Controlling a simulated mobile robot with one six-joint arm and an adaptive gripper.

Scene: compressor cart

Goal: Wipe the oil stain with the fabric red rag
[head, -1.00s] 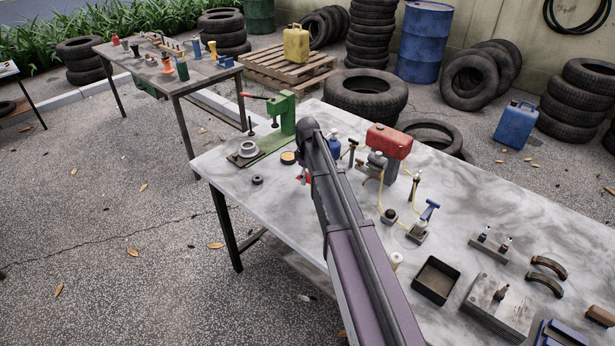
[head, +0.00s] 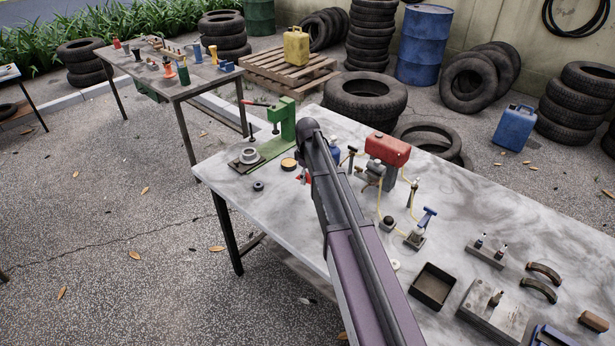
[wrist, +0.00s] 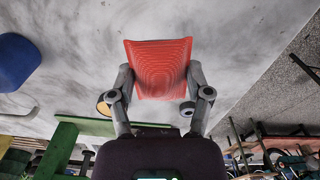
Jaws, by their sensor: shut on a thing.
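The red rag (wrist: 158,65) is a square of cloth with curved ridges, held between the two fingers of my gripper (wrist: 160,82) in the wrist view. The rag is over the grey tabletop; I cannot tell whether it touches the surface. In the head view my arm hides most of the gripper, and only a small red patch (head: 303,179) shows left of the arm. The pale tabletop (head: 335,245) has many dark smudges, and I cannot tell which one is the oil stain.
A green press (head: 285,122) stands at the table's far left corner. A red tank (head: 387,149), small fittings with yellow hose, a black tray (head: 433,287) and a metal block (head: 492,308) stand right of my arm.

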